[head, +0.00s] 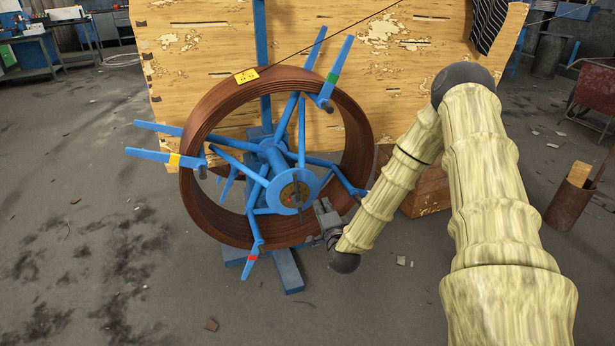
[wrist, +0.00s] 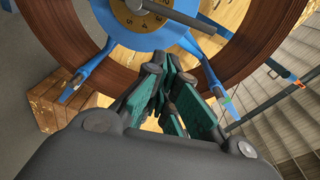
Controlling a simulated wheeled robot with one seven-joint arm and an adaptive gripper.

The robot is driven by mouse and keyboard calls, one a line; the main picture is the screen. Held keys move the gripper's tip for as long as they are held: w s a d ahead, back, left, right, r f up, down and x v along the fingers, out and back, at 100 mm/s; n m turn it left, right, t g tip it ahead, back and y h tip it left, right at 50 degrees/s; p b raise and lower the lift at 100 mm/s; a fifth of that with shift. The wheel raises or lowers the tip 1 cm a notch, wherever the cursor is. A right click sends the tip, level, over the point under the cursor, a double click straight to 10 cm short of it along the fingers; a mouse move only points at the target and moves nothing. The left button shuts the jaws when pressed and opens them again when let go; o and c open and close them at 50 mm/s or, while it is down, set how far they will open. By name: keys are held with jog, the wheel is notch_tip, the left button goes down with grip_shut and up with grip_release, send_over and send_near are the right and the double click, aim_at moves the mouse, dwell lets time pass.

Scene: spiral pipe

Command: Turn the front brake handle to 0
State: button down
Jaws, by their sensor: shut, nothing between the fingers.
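The front brake handle is a dark bar (head: 296,187) over a round brass dial plate (head: 286,194) in the blue hub of the spool. In the wrist view the handle (wrist: 183,16) is a grey bar running from the dial plate (wrist: 138,17) out to the right past the blue hub. The plate carries numbers, but I cannot tell which one the handle points at. My gripper (head: 323,208) is just right of and below the hub. In the wrist view my gripper (wrist: 168,68) is shut and empty, its green-padded fingers below the handle and apparently apart from it.
A brown coil of pipe (head: 222,122) surrounds the hub. Several blue spokes stick out, with yellow (head: 174,159), green (head: 332,79) and red (head: 252,258) bands. A wooden panel (head: 200,60) stands behind. The grey floor at the left is mostly open.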

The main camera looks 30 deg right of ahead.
aim_at(297, 197)
jog(key=w+r+p, duration=0.1)
jog(key=w, duration=0.8)
jog(key=shift+w+d+r+m+h+p, duration=0.15)
jog(key=shift+w+d+m+h+p, duration=0.15)
jog(key=shift+d+m+h, duration=0.15)
dwell(0.5)
